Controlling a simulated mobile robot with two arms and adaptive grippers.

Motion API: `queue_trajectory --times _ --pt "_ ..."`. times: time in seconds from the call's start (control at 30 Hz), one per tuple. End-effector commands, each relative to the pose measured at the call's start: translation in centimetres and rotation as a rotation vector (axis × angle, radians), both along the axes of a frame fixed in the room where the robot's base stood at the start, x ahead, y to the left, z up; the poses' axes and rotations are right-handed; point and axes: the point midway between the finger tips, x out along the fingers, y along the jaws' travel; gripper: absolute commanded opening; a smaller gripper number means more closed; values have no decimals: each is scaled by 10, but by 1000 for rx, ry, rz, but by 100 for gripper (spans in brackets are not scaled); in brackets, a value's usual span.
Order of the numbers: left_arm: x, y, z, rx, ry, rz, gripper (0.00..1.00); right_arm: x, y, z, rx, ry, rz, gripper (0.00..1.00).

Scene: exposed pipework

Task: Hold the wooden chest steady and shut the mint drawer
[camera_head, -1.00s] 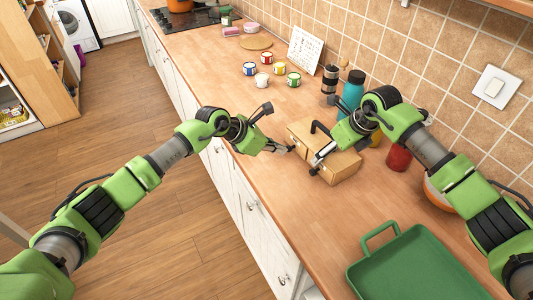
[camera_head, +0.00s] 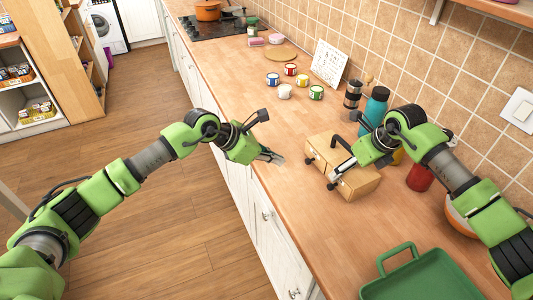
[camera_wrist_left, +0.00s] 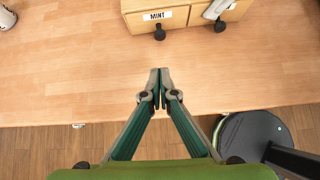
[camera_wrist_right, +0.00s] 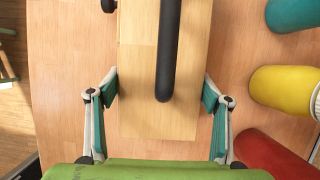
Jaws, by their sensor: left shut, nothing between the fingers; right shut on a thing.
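The wooden chest (camera_head: 362,182) stands on the counter with a dark bar handle (camera_wrist_right: 168,50) on top. My right gripper (camera_wrist_right: 161,88) straddles it, one finger against each side; in the head view its near finger covers part of the chest. The mint drawer (camera_wrist_left: 135,22), labelled MINT, is the left one in the left wrist view, with a black knob (camera_wrist_left: 160,33). No clear gap shows around its front. A second drawer with a knob (camera_wrist_left: 219,26) sits beside it. My left gripper (camera_head: 281,160) is shut and empty, apart from the drawer front, over the counter near its edge.
A green tray (camera_head: 425,280) lies at the near right. A teal bottle (camera_head: 376,106), a yellow container (camera_wrist_right: 283,87) and a red container (camera_head: 419,178) stand behind the chest. Several small cups (camera_head: 285,91) stand farther along. The counter in front of the drawers is clear.

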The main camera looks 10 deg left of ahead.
Motion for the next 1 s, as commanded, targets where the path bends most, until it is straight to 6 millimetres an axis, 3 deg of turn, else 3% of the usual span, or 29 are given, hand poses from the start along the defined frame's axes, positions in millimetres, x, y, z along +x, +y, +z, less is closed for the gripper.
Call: queue_trajectory --times 0.3,0.63,0.67,0.7,1.0 --pt "-17 26 30 -1 -1 0 0 -1 -1 -2 -3 5 0 40" --pt "-19 28 32 0 1 1 0 -1 -2 -2 -4 4 -1 40" --pt "-19 28 32 0 1 1 0 -1 -2 -2 -4 4 -1 79" --pt "-19 28 32 0 1 1 0 -1 -2 -2 -4 4 -1 89" --pt "-19 28 32 0 1 1 0 0 -1 0 -3 0 -1 91"
